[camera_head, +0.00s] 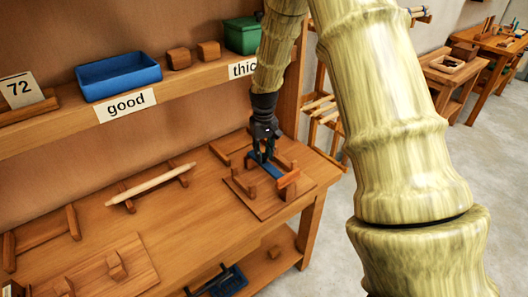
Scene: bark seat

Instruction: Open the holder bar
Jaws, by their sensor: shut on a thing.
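A square wooden board (262,207) lies at the right end of the workbench and carries a small holder with wooden uprights. A blue bar (269,169) runs low between the uprights and looks to be the holder bar. My gripper (264,157) points down over this holder, with its dark fingers shut at the far end of the blue bar. The fingers hide the exact grip point. A reddish-brown wooden piece (288,180) stands at the near right of the holder. I cannot tell how far the bar is raised.
A rolling-pin-like rod (150,185) rests on two supports on the bench (180,230). A shelf above holds a blue tray (118,76), wooden blocks (178,59) and a green box (242,36). A dark blue tray (217,282) sits below the bench. Open floor lies to the right.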

